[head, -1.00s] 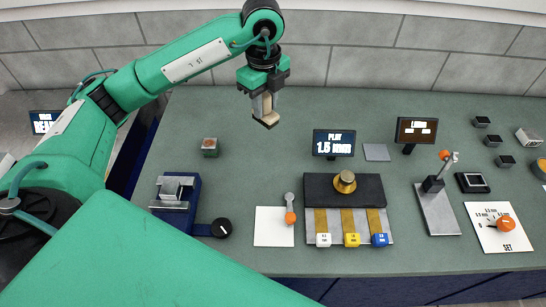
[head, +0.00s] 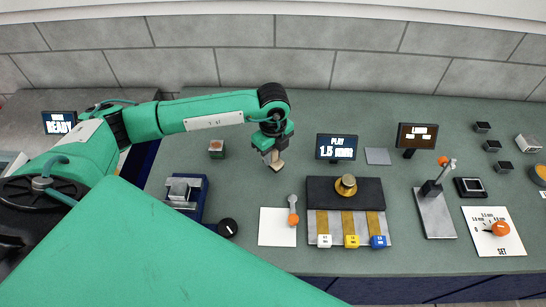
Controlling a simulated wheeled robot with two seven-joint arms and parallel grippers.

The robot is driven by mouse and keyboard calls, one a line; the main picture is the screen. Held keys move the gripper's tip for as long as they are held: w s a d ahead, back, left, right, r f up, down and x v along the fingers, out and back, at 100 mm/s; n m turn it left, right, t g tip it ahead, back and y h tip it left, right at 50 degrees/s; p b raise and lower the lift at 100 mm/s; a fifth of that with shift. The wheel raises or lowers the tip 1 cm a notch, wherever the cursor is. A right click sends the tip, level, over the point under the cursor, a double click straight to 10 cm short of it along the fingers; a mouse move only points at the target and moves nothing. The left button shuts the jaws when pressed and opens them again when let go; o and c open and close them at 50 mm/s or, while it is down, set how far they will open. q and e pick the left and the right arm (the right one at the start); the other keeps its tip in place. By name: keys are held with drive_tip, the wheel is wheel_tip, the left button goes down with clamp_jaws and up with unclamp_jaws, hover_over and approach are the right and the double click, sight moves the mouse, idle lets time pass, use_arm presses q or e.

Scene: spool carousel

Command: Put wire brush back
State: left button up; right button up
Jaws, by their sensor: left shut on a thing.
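My left gripper (head: 271,156) is shut on a small tan block with a dark underside, which looks like the wire brush (head: 278,165). It is left of the "PLAY 1.5 mm" display and behind the white sheet. The fingers hide part of the brush. I cannot tell whether its underside touches the bench. My right gripper is not in view.
The display (head: 337,147) stands right of the gripper. A dark block with a brass knob (head: 346,185) is in front.

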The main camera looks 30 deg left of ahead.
sight(273, 161)
use_arm(q)
wheel_tip(273, 161, down, 3)
drive_tip(key=shift+f+p, duration=0.1)
drive_tip(key=shift+p, duration=0.3)
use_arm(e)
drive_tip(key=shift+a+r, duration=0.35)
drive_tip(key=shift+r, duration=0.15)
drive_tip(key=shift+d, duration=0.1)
use_arm(q)
drive_tip(key=shift+f, duration=0.2)
drive_tip(key=o, duration=1.1)
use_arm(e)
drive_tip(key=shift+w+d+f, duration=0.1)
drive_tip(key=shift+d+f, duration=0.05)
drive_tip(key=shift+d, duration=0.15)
